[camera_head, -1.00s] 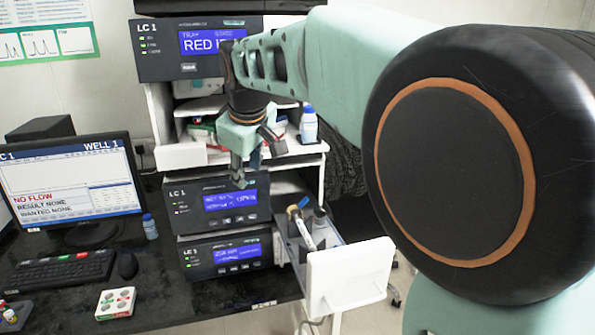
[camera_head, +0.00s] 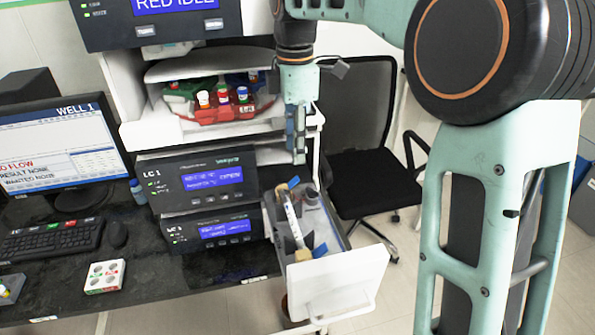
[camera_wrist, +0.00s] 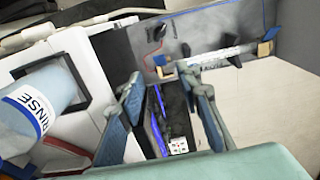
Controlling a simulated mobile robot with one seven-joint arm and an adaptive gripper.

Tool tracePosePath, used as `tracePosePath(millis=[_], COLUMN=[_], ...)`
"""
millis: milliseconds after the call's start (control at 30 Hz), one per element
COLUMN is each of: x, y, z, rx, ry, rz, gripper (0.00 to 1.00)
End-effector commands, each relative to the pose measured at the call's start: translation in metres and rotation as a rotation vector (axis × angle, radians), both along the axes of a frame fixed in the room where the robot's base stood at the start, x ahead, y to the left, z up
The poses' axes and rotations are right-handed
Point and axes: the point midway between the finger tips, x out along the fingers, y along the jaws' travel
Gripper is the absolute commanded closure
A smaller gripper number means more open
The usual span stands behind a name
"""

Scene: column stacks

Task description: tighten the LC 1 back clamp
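The LC 1 drawer (camera_head: 345,270) stands pulled out at the right of the LC 1 units (camera_head: 200,180). A pale column (camera_head: 290,218) lies along it, with a tan block at each end. Blue levers show near the back end (camera_head: 290,183) and the front end (camera_head: 320,250). The column also shows in the wrist view (camera_wrist: 215,59), beyond my fingers. I cannot tell how tight the back clamp is. My gripper (camera_head: 298,155) hangs fingers-down above the drawer's back end. In the wrist view its fingers (camera_wrist: 165,85) are apart with nothing between them.
A RINSE bottle (camera_wrist: 40,100) is close at left in the wrist view. A black chair (camera_head: 365,165) stands right of the rack. The monitor (camera_head: 65,150) reads NO FLOW.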

Motion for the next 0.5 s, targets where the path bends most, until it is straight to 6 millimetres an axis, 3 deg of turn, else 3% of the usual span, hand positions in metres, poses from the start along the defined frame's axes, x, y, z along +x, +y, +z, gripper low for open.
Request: tracePosePath(millis=[233, 500], x=[0.000, 0.000], y=[-0.001, -0.001], z=[-0.050, -0.079], rx=[-0.002, -0.002], ry=[0.003, -0.002], rz=[-0.002, -0.003], gripper=[0.68, 0.68])
